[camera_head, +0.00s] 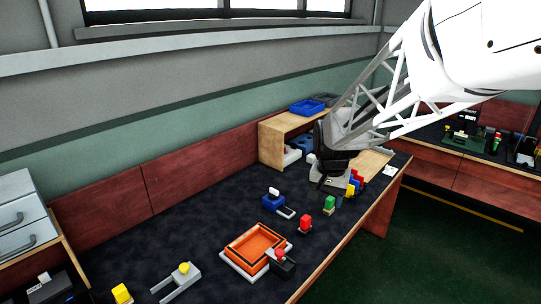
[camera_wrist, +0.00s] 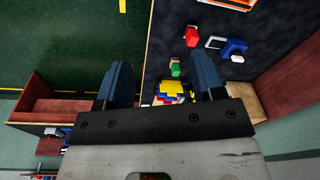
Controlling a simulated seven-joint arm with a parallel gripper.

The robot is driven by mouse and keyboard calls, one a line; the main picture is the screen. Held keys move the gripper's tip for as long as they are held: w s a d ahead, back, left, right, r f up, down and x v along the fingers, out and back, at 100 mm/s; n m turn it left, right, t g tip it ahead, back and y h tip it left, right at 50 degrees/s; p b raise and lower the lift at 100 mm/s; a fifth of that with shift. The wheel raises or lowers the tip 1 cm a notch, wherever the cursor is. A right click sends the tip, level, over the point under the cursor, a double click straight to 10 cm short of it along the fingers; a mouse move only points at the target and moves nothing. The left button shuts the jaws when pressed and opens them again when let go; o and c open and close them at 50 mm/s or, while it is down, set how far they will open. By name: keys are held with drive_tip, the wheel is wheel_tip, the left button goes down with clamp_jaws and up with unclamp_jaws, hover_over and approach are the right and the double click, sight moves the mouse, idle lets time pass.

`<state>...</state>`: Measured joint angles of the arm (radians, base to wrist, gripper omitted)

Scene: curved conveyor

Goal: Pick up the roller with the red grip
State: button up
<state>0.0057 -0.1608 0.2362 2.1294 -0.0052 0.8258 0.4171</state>
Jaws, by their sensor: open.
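A dark roller with a red grip (camera_head: 281,255) lies at the front right corner of the orange tray, close to or touching its rim. A blue roller with a white grip (camera_head: 274,193) lies farther back; it also shows in the wrist view (camera_wrist: 234,46). A pale roller frame with a yellow grip (camera_head: 183,269) lies at the front left. My gripper (camera_head: 331,188) is open above the far right part of the table; in the wrist view its two blue-grey fingers (camera_wrist: 163,76) are apart with nothing held. The red-grip roller cannot be made out in the wrist view.
The orange tray (camera_head: 231,247) stands mid-table. A red block (camera_head: 305,224), a green block (camera_head: 329,203) and several coloured blocks (camera_head: 355,183) line the right edge. A wooden shelf (camera_head: 271,145) with blue bins stands at the back. The table's left middle is clear.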

drive_tip(key=w+f+m, duration=0.2)
drive_tip(key=w+f, duration=0.7)
drive_tip(key=w, duration=0.3)
drive_tip(key=m+g, duration=0.1)
drive_tip(key=m, duration=0.1)
hover_over(306, 217)
drive_tip(key=f, duration=1.1)
drive_tip(key=shift+s+f, duration=0.3)
drive_tip(key=shift+f, duration=0.1)
drive_tip(key=shift+w+f, duration=0.15)
drive_tip(key=shift+f, duration=0.1)
drive_tip(key=shift+f, duration=0.1)
drive_tip(key=shift+f, duration=1.2)
drive_tip(key=shift+f, duration=0.1)
drive_tip(key=shift+f, duration=2.5)
